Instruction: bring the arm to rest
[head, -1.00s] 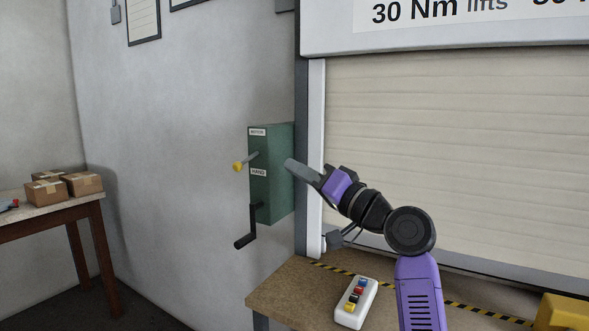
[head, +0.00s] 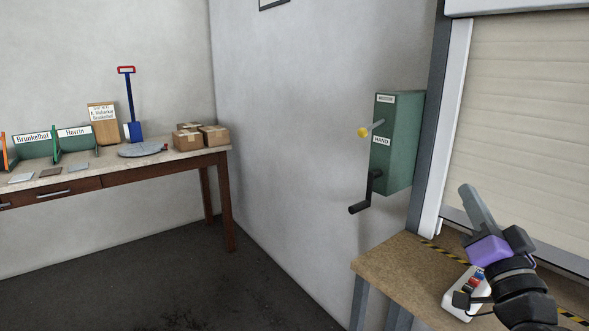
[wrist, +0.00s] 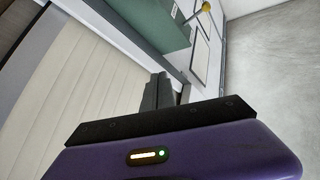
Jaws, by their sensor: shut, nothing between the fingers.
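My gripper (head: 474,208) is at the lower right of the head view, raised above the wooden bench in front of the shutter. Its fingers are together and hold nothing. In the wrist view its fingers (wrist: 158,90) show dark above the purple housing. The green gear box (head: 398,145) is on the wall left of the shutter, apart from my gripper. Its yellow-knobbed lever (head: 364,132) sticks out to the left near the MOTOR and HAND labels. A black crank (head: 372,190) hangs below. The yellow knob also shows in the wrist view (wrist: 206,6).
The bench (head: 400,265) carries a white button box (head: 458,304), partly hidden by my arm. The cream shutter (head: 530,110) is behind the arm. A table (head: 110,171) with cardboard boxes (head: 200,138) stands at the left. The dark floor between is clear.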

